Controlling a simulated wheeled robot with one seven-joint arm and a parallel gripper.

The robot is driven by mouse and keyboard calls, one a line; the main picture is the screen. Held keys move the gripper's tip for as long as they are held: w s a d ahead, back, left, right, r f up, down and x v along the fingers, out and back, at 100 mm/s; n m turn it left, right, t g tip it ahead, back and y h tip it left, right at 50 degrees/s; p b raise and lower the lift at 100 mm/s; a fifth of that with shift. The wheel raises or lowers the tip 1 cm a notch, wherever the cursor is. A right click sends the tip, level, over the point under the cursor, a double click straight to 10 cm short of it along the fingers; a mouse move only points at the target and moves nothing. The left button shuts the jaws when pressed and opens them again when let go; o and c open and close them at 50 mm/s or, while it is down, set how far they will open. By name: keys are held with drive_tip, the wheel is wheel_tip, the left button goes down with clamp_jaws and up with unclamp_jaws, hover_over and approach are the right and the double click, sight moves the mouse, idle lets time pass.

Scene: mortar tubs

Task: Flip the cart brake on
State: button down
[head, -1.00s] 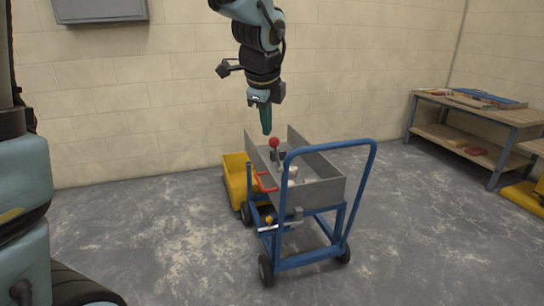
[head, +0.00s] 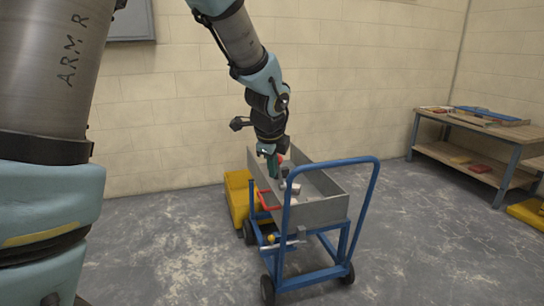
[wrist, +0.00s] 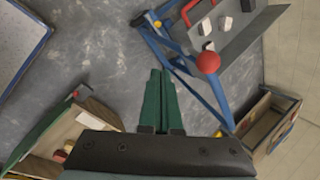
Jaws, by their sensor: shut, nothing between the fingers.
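The cart has a blue frame with a tall push handle (head: 330,161) and a grey tray (head: 322,212); the tray also shows at the top of the wrist view (wrist: 262,30). A red ball knob (wrist: 208,62) stands right of my fingertips in the wrist view and is partly hidden behind my gripper in the head view. A red bar handle (head: 268,207) is on the tray's near left side. A yellow knob (head: 270,238) and a pale bar sit low on the frame. I cannot tell which is the brake. My gripper (head: 274,168), green-fingered, is shut and empty (wrist: 160,74), beside the red knob.
A yellow tub (head: 238,195) stands behind the cart's left side. Small pale blocks (wrist: 225,23) lie in the tray. A wooden workbench (head: 470,130) with items stands at the right wall. The floor in front is clear.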

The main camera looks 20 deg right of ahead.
drive_tip(key=shift+w+d+r+p, duration=0.1)
drive_tip(key=shift+w+d+p, duration=0.1)
drive_tip(key=shift+w+d, duration=0.25)
drive_tip(key=shift+w+d+r+p, duration=0.15)
drive_tip(key=shift+w+d, duration=0.15)
drive_tip(key=shift+w, duration=0.4)
drive_tip(key=shift+w+d+r+p, duration=0.1)
drive_tip(key=shift+w+d+p, duration=0.1)
drive_tip(key=shift+w+d, duration=0.25)
drive_tip(key=shift+w+a+r+p, duration=0.1)
drive_tip(key=shift+w+p, duration=0.05)
drive_tip(key=shift+p, duration=0.25)
